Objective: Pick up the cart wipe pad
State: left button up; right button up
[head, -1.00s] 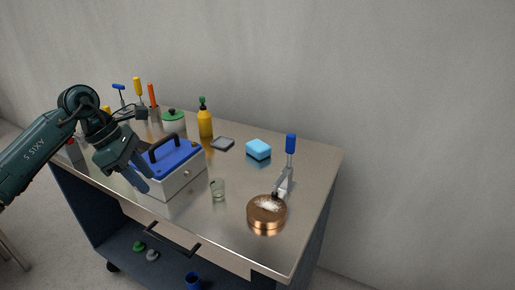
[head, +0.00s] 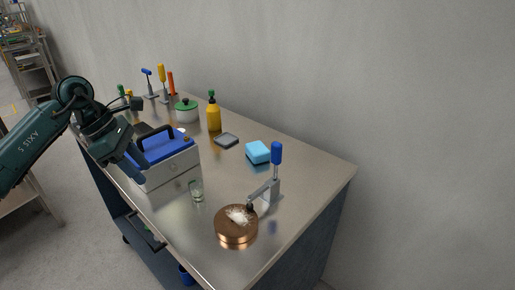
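Two small pads lie on the metal cart top (head: 295,165), and I cannot tell for certain which one is the wipe pad. One is a thick light blue block (head: 258,152) near the back edge. The other is a thin dark grey pad (head: 226,140) to its left. Nothing covers either one. My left gripper (head: 138,168) hangs at the left, in front of the blue-lidded box, well away from both pads. Its finger gap is not clear, and I see nothing held. My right gripper is not in view.
The blue-lidded box (head: 163,172) stands between my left gripper and the pads. A glass (head: 196,191), a copper disc (head: 235,228) and a blue-handled clamp (head: 276,155) are nearer.

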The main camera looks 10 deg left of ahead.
aim_at(256, 151)
jog(key=i+l+u, duration=0.15)
jog(key=l, duration=0.15)
jog(key=i+l+u, duration=0.15)
jog(key=l, duration=0.15)
jog(key=i+l+u, duration=0.1)
jog(key=l, duration=0.25)
jog(key=i+l, duration=0.2)
jog(key=i+l+u, duration=0.1)
jog(key=l, duration=0.3)
jog(key=i+l, duration=0.25)
jog(key=i+l+u, duration=0.05)
jog(key=l, duration=0.05)
